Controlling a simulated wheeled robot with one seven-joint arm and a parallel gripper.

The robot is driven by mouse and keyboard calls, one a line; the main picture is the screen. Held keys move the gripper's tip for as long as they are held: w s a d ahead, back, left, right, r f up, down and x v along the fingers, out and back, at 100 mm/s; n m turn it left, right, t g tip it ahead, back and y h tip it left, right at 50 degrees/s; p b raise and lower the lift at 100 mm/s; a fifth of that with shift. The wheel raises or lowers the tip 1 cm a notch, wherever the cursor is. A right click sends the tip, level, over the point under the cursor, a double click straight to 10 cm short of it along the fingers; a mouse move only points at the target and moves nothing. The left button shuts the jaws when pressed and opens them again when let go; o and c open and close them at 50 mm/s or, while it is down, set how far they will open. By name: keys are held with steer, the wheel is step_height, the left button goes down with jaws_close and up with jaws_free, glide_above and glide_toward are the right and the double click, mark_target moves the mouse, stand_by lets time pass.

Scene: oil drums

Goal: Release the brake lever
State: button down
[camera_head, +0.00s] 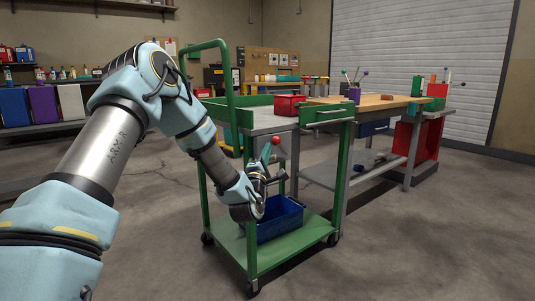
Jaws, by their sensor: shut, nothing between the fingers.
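A small lever with a red ball knob (276,141) shows at the front of the green cart (328,112), below its grey top; it looks like the brake lever.
A red bin (290,104) sits on the cart's top and a blue bin (280,217) on its lower shelf. The floor at front right is clear.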

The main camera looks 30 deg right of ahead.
mark_target(281, 125)
steer(key=shift+d+r, duration=0.1)
stand_by(0.3)
steer(key=shift+d+r+m+g+p, duration=0.1)
steer(key=shift+r+m+g+p, duration=0.25)
steer(key=shift+p, duration=0.4)
steer(key=shift+r, duration=0.1)
steer(key=d+r+m+g+y+p, duration=0.1)
steer(key=r+p, duration=0.1)
steer(key=p, duration=0.3)
steer(key=d+r+m+g+y+p, duration=0.1)
steer(key=d+r+m+g+p, duration=0.1)
steer(key=p, duration=0.3)
steer(key=w+d+r+m+g+y+p, duration=0.1)
steer(key=d+r+m+g+p, duration=0.1)
steer(key=p, duration=0.3)
steer(key=shift+d+r+y, duration=0.1)
steer(key=shift+r+y, duration=0.05)
steer(key=shift+y, duration=0.25)
steer(key=d+y+p, duration=0.1)
steer(key=d+m+g+p, duration=0.1)
steer(key=p, duration=0.1)
steer(key=shift+w+d+y, duration=0.15)
steer(key=shift+w+y, duration=0.1)
steer(key=shift+y, duration=0.15)
steer(key=shift+w+d+p, duration=0.1)
steer(key=shift+d+p, duration=0.2)
steer(key=shift+d, duration=0.2)
steer(key=shift+d, duration=0.1)
